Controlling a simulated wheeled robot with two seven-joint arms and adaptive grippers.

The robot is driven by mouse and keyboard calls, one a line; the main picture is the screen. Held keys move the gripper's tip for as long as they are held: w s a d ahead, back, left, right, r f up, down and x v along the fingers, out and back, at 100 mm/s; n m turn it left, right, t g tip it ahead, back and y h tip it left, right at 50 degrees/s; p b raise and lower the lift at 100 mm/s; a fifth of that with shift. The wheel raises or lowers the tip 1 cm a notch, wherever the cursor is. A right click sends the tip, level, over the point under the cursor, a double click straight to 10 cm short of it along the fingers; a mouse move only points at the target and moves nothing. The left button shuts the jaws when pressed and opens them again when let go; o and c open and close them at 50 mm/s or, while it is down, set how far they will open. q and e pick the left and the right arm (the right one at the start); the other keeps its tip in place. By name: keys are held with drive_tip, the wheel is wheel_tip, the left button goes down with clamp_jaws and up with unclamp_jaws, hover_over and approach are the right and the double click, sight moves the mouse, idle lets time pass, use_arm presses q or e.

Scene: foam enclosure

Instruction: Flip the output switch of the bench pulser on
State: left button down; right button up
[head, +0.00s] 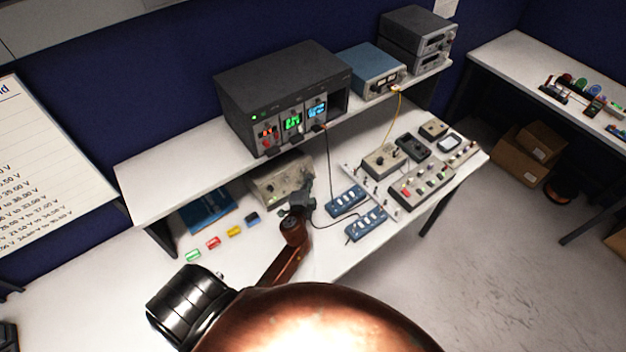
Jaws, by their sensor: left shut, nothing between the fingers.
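A beige instrument (270,187) with knobs on its front stands on the bench under the shelf; it looks like the bench pulser. Its output switch is too small to make out. My left gripper (306,184) is shut and empty, right at the front right of this instrument, and covers part of its face. I cannot tell whether the fingertips touch it. My right gripper is not in view.
A large dark rack (282,85) with lit displays and a blue meter box (373,72) stand on the shelf above. Blue switch strips (366,225) with cables lie to the right, beside a panel of small boxes (420,186). Small coloured blocks (213,243) lie to the left.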

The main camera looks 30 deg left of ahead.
use_arm(q)
drive_tip(key=w+d+r+v, duration=0.1)
drive_tip(key=d+r+v, duration=0.1)
drive_tip(key=v, duration=1)
drive_tip(key=shift+d, duration=0.15)
drive_tip(key=shift+s+r+p, duration=0.1)
drive_tip(key=shift+r+p, duration=0.05)
drive_tip(key=shift+p, duration=0.15)
